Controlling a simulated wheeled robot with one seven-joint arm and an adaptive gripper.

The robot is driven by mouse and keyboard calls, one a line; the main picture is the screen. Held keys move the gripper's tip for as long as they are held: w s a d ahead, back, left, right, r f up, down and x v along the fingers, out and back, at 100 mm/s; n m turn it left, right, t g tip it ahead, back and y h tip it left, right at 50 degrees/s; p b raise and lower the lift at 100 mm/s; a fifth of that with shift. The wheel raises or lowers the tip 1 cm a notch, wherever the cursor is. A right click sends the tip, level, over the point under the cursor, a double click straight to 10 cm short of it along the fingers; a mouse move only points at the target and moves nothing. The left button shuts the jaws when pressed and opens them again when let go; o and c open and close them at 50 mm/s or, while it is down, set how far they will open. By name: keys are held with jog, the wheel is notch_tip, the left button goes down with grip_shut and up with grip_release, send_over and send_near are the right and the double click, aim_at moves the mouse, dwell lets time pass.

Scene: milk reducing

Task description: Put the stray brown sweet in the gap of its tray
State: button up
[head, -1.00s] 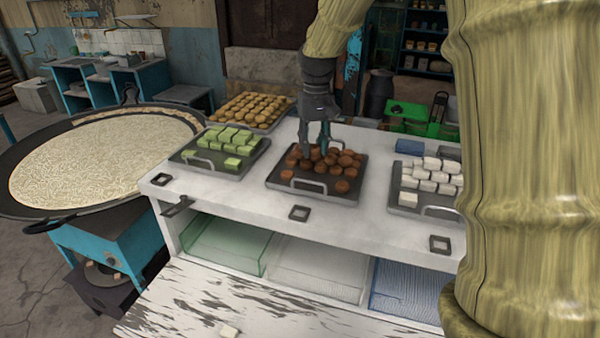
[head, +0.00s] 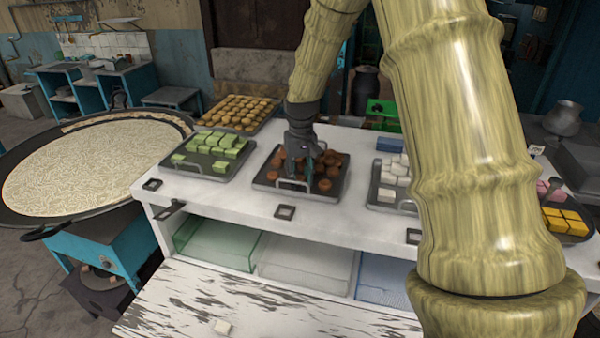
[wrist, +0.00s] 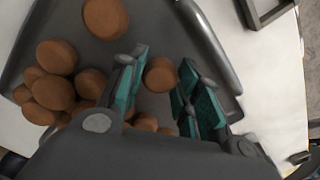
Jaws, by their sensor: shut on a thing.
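The brown sweets (head: 327,172) are round and lie heaped on a dark metal tray (head: 326,196) in the middle of the white counter. In the wrist view several sweets (wrist: 52,92) cluster at the left on the tray (wrist: 150,25), and one sits alone (wrist: 105,17) near the top. I cannot tell whether that sweet touches the tray.
A tray of green sweets (head: 212,147) stands to the left and one of white sweets (head: 390,176) to the right, partly behind my arm. A tray of golden sweets (head: 243,112) is behind.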

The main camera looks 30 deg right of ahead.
aim_at(299, 176)
jog(key=shift+w+a+f, duration=0.1)
jog(key=shift+w+f, duration=0.15)
jog(key=shift+w, duration=0.1)
jog(key=o, duration=0.6)
jog(key=shift+o, duration=1.4)
jog(key=shift+s+r, duration=0.1)
jog(key=shift+s, duration=0.1)
notch_tip(299, 176, up, 12)
jog(key=b, duration=0.4)
